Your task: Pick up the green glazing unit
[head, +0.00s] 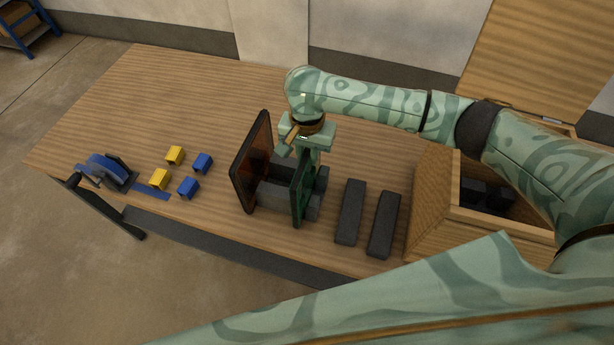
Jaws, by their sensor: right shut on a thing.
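The green glazing unit (298,198) is a thin, dark-framed panel that stands upright on its edge between dark grey blocks on the table. My right gripper (306,158) points down from above and is shut on the top edge of the green unit. The gripper and a block hide part of the panel. Whether its lower edge is clear of the support cannot be told. My left gripper is not in view.
An orange glazing unit (250,165) stands upright just left. Two dark bars (350,212) lie to the right, before an open wooden box (434,200). Yellow (160,179) and blue blocks (188,187) and a blue clamp-like tool (106,171) are at left. The table's (180,90) back left is clear.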

